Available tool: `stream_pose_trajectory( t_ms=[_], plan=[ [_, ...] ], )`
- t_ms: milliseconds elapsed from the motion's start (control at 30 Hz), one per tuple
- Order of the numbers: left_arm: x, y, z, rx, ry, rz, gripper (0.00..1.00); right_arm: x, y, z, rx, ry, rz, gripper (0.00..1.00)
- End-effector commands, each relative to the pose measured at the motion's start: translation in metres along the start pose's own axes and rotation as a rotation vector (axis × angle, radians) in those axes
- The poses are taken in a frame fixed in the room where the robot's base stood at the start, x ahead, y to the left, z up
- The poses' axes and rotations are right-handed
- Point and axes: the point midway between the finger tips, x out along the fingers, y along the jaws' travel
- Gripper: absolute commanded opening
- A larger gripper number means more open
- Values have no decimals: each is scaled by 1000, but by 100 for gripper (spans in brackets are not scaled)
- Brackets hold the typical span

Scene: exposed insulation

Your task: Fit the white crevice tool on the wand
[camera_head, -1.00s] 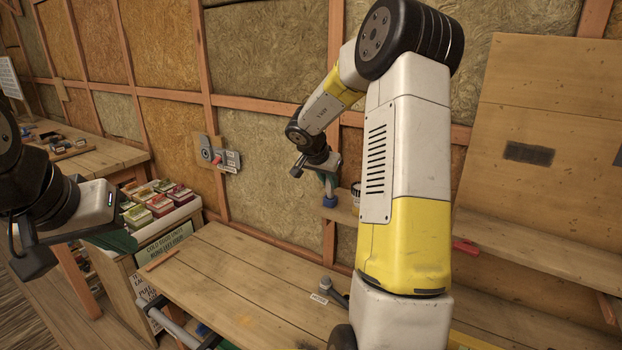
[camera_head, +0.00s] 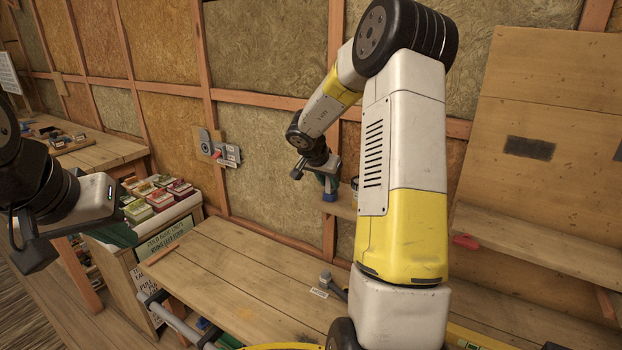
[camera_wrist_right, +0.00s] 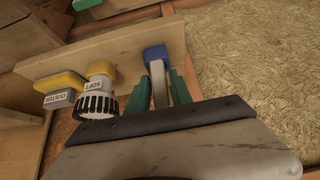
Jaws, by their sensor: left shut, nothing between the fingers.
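The crevice tool (camera_wrist_right: 160,92), a pale narrow piece with a blue collar (camera_wrist_right: 155,56), stands at the shelf; its blue part also shows in the head view (camera_head: 330,195). The green fingers of my right gripper (camera_wrist_right: 161,85) are on either side of it and look open; contact is unclear. In the head view my right gripper (camera_head: 327,180) points down at the shelf. My left gripper (camera_head: 36,258) is shut and empty at the left edge.
A "SOFT" brush (camera_wrist_right: 98,97) and a "DUSTER" piece (camera_wrist_right: 60,98) sit beside the tool on the shelf (camera_wrist_right: 105,50). The bench (camera_head: 230,270) is mostly bare; a grey fitting (camera_head: 327,280) with a label is on it. Boxes (camera_head: 160,197) stand left of the bench.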

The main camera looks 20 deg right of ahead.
Motion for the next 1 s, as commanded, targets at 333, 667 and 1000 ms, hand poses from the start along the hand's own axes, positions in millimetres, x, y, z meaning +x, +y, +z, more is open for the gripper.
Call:
stream_pose_trajectory(
  t_ms=[333, 667, 1000],
  plan=[
    [0, 0, 0, 0, 0, 0, 0, 0, 0, 0, 0, 0, 0, 43],
    [0, 0, 0, 0, 0, 0, 0, -42, -1, -1, 2, 3, -3, 43],
    [0, 0, 0, 0, 0, 0, 0, -78, 0, 0, -1, 0, 0, 43]
  ],
)
